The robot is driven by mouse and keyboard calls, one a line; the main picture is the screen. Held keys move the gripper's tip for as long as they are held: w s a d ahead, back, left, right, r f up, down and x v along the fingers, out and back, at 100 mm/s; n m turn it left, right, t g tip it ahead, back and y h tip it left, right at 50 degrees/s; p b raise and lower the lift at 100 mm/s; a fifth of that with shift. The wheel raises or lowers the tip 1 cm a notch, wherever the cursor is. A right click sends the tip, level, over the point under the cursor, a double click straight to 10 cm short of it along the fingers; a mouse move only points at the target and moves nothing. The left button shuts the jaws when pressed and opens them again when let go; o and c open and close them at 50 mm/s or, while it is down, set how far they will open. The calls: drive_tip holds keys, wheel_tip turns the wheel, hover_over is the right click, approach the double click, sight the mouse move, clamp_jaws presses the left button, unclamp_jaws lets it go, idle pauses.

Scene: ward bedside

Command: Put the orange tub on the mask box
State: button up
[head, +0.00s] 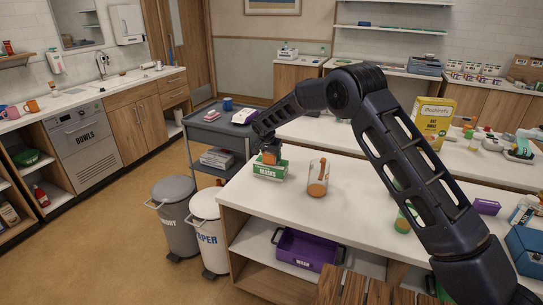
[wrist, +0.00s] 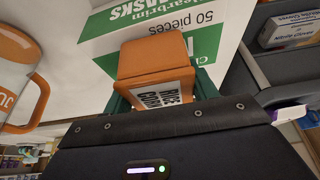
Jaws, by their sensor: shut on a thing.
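The orange tub (wrist: 152,60), with a white label, is between the fingers of my gripper (wrist: 160,85) in the wrist view, and the gripper is shut on it. In the head view the tub (head: 270,157) shows small under my gripper (head: 267,148), right at the top of the mask box. The mask box (head: 270,171) is green and white and lies on the white counter. In the wrist view the box (wrist: 205,40) shows directly beyond the tub. Whether the tub touches the box top cannot be told.
A clear jug with orange contents (head: 317,181) stands on the counter (head: 345,200) just right of the box; it also shows in the wrist view (wrist: 14,75). A grey trolley (head: 215,133) is behind to the left. Two bins (head: 207,222) stand on the floor below.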

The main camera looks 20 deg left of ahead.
drive_tip(key=shift+f, duration=0.1)
drive_tip(key=o, duration=1.1)
drive_tip(key=v, duration=1.2)
